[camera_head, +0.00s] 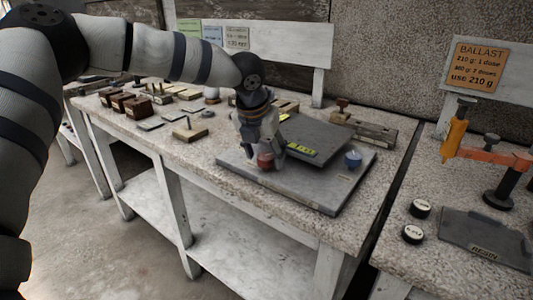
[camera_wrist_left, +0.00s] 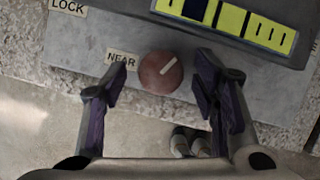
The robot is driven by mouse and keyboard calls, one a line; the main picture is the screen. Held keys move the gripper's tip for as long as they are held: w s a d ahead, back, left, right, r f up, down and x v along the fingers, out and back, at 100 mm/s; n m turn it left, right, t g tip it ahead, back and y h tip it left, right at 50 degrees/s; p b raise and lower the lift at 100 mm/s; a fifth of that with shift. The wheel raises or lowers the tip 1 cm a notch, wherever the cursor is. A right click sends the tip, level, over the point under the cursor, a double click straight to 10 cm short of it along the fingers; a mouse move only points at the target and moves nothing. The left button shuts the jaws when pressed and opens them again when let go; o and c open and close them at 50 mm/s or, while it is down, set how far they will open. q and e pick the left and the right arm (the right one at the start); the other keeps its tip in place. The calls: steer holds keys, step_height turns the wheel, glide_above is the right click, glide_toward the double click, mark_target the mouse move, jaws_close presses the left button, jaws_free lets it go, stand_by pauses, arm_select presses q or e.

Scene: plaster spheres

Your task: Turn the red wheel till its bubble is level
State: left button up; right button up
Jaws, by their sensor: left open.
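The red wheel (camera_head: 265,161) sits on the front edge of a grey plate device (camera_head: 330,198) on the table. In the left wrist view the red wheel (camera_wrist_left: 161,72) shows a pale line pointing up and right, beside a "NEAR" label (camera_wrist_left: 121,58). A yellow-green bubble vial (camera_wrist_left: 235,20) lies behind it; it also shows in the head view (camera_head: 301,149). Dark marks cross the vial, and I cannot tell whether the bubble is level. My left gripper (camera_wrist_left: 163,90) is open, its fingers on either side of the wheel with gaps. My right gripper is not in view.
Brown blocks and small plates (camera_head: 135,105) lie at the table's left. On the right table are an orange clamp (camera_head: 490,155), two round weights (camera_head: 420,208) and a dark tray (camera_head: 485,240).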

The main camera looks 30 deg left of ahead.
arm_select(q)
steer(key=c, duration=1.2)
